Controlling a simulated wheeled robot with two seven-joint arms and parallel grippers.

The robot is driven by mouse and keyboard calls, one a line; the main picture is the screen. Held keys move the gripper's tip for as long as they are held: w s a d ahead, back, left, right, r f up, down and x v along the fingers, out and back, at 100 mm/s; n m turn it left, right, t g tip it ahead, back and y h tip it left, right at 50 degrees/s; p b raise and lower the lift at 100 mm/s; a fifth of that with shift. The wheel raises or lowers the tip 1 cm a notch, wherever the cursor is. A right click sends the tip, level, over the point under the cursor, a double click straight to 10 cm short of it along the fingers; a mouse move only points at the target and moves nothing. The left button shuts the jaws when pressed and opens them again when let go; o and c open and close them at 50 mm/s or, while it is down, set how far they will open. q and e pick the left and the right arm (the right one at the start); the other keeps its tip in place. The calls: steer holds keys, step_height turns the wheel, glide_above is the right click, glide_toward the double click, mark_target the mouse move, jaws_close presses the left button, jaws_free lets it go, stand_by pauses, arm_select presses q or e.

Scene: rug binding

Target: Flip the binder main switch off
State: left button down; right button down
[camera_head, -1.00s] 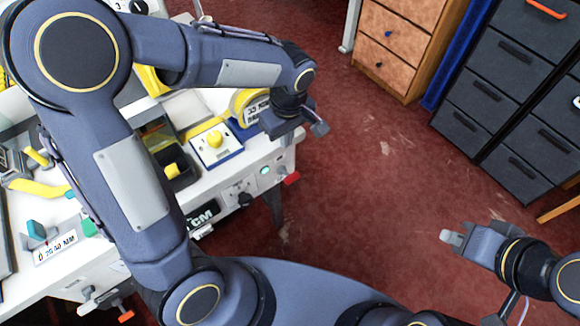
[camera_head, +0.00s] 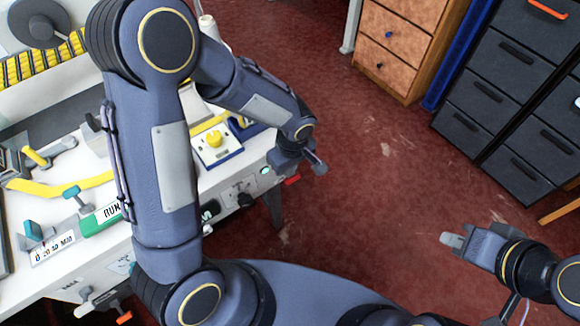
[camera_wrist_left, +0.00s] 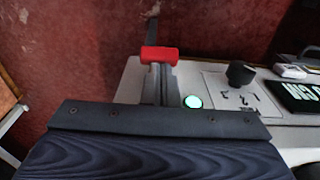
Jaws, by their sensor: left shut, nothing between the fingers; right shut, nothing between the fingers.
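A red handle (camera_head: 291,180) juts from the front right corner of the white binder table (camera_head: 90,262). A round lit green light (camera_head: 265,171) and a black rotary knob (camera_head: 245,200) sit on the front panel beside it. I cannot tell for certain which is the main switch. My left gripper (camera_head: 319,167) is shut and empty, just right of the corner, near the red handle. In the left wrist view its narrow fingers (camera_wrist_left: 160,86) point toward the red handle (camera_wrist_left: 160,54); contact cannot be told. My right gripper (camera_head: 449,240) is shut and empty over the floor.
My left arm covers part of the table. A wooden drawer unit (camera_head: 405,45) and dark drawers (camera_head: 500,110) stand across open red floor.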

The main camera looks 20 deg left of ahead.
arm_select(q)
steer(key=s+d+f+t+y+b, duration=0.2)
steer(key=f+t+y+b, duration=0.4)
steer(key=b, duration=2.2)
steer(key=shift+s+d+f+t+y, duration=0.25)
steer(key=shift+d+f+t+y, duration=0.25)
steer(key=shift+y, duration=0.8)
steer(key=shift+f, duration=0.2)
